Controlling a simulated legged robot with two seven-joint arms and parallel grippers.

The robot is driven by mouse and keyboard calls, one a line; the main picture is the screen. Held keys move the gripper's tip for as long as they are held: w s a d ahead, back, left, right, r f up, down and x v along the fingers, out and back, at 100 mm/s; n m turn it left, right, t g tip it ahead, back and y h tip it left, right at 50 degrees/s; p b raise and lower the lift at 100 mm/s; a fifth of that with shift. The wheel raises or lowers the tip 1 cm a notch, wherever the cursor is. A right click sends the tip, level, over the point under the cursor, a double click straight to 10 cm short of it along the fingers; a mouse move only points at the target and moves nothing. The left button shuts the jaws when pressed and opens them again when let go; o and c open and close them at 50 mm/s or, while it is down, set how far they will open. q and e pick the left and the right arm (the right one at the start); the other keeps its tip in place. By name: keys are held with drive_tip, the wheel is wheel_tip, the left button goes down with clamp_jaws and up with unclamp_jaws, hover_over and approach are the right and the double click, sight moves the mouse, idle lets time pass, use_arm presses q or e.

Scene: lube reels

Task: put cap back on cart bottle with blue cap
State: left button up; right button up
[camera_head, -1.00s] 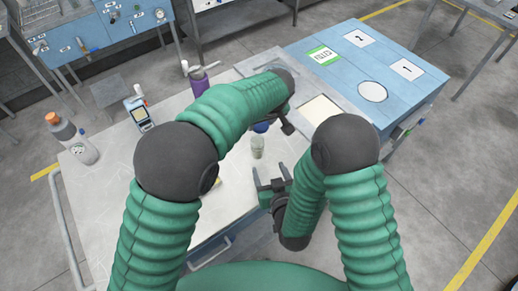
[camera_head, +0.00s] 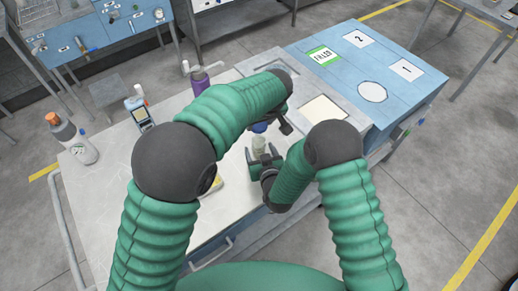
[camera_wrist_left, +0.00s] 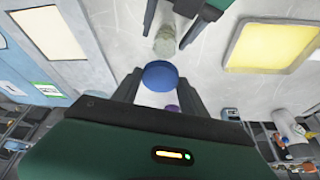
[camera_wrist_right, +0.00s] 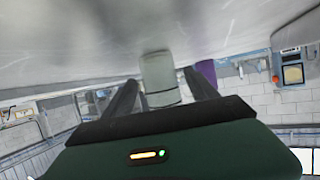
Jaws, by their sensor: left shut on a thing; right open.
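The cart bottle (camera_head: 258,144) is a small pale greenish bottle standing uncapped on the cart top (camera_head: 120,197). The blue cap (camera_wrist_left: 160,76) is held between the fingers of my left gripper (camera_wrist_left: 155,88). My right gripper (camera_head: 264,158) is open at the bottle, on the near side. In the right wrist view the bottle (camera_wrist_right: 160,78) stands between the open fingers of my right gripper (camera_wrist_right: 162,95), with gaps visible on both sides.
A purple bottle (camera_head: 199,84) and a handheld blue device (camera_head: 139,113) stand toward the back of the cart. A grey bottle with an orange cap (camera_head: 72,138) is at the left. A blue-topped bench (camera_head: 400,85) adjoins at right.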

sight(260, 133)
use_arm(q)
drive_tip(key=shift+a, duration=0.15)
use_arm(e)
drive_tip(key=shift+a, duration=0.15)
use_arm(q)
drive_tip(key=shift+d, duration=0.25)
use_arm(e)
drive_tip(key=shift+d, duration=0.2)
drive_tip(key=c, duration=1.5)
use_arm(q)
drive_tip(key=shift+a, duration=0.15)
use_arm(e)
drive_tip(key=shift+a, duration=0.1)
clamp_jaws()
use_arm(q)
drive_tip(key=shift+s+f, duration=0.1)
drive_tip(key=shift+f, duration=2.35)
